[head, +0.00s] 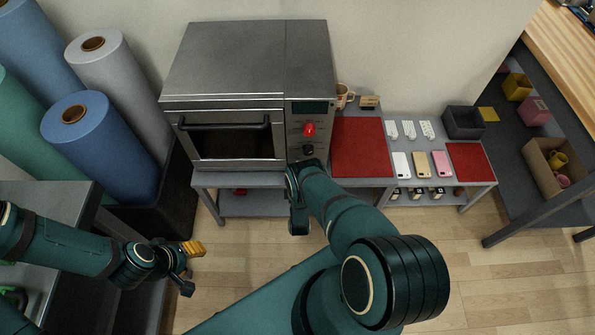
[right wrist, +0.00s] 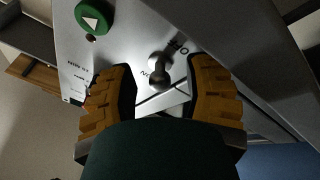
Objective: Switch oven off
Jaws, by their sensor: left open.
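The oven (head: 245,65) is a grey metal box on a low grey table. In the head view my right wrist hides the panel's lower part. My left gripper (head: 190,268) is open and empty, low at left, away from the oven.
A green button with a white triangle (right wrist: 94,18) is on the panel. Right of the oven are a red mat (head: 360,146), a mug (head: 344,95) and several phone cases. Fabric rolls (head: 100,140) stand at left. A dark shelf with bins is at far right.

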